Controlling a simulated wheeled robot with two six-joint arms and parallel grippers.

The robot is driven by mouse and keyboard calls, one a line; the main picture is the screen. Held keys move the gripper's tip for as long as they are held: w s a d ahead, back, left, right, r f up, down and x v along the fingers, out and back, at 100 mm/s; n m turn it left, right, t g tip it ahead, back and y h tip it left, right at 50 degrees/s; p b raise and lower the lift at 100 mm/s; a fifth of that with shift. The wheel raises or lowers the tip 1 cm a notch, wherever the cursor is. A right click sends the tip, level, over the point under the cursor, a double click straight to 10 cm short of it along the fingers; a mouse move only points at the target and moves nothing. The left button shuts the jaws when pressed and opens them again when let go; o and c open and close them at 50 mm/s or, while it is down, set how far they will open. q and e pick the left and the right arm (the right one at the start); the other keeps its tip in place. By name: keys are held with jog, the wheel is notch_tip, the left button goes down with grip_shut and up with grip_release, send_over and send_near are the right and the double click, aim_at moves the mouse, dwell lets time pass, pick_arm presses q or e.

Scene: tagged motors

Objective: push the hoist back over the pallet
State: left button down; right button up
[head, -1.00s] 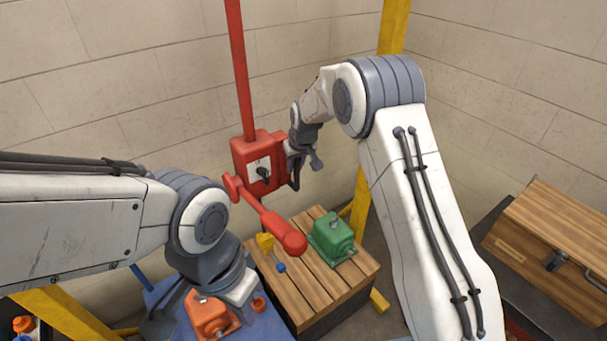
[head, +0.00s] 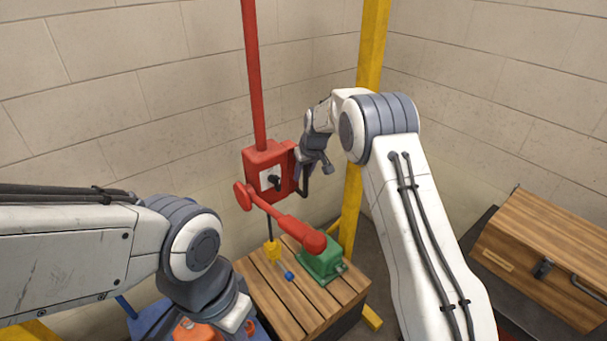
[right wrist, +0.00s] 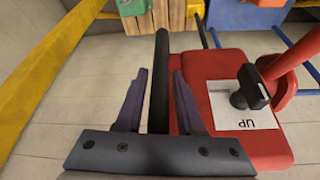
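The hoist is a red box (head: 268,172) on a red pole (head: 252,75), with a black switch (head: 273,182) and a red arm ending in a round knob. Its yellow hook block (head: 272,250) hangs over the left part of the wooden pallet (head: 268,295). A green motor (head: 321,262) sits on the pallet's right part. My right gripper (head: 325,166) is at the box's right side. In the right wrist view its fingers (right wrist: 158,85) stand apart either side of a black bar handle (right wrist: 160,60), with gaps visible. My left gripper (head: 228,325) is low, near an orange motor (head: 195,331); its fingers are unclear.
A yellow post (head: 369,60) stands just behind my right arm. A wooden chest (head: 540,255) stands at the far right. The orange motor rests on a blue surface left of the pallet. The switch plate reads "UP" in the right wrist view (right wrist: 240,105).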

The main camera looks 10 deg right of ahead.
jog(key=shift+o, duration=0.3)
jog(key=shift+d, duration=0.1)
jog(key=shift+s+r, duration=0.1)
jog(key=shift+r, duration=0.05)
jog(key=b+v, duration=0.3)
jog(key=v, duration=0.7)
jog(key=shift+b, duration=0.35)
jog(key=s+a+n+g+b, duration=0.1)
jog(key=s+a, duration=0.5)
jog(key=s, duration=0.4)
jog(key=s+a+n+g+b, duration=0.1)
jog(key=s+a, duration=0.5)
jog(key=s, duration=0.4)
jog(key=s+d+f+n+g, duration=0.1)
jog(key=s+f, duration=0.2)
jog(key=s, duration=0.9)
jog(key=s+d+f+n+g, duration=0.1)
jog(key=s+f, duration=0.3)
jog(key=s, duration=0.8)
jog(key=shift+s+b, duration=0.4)
jog(key=shift+b, duration=0.05)
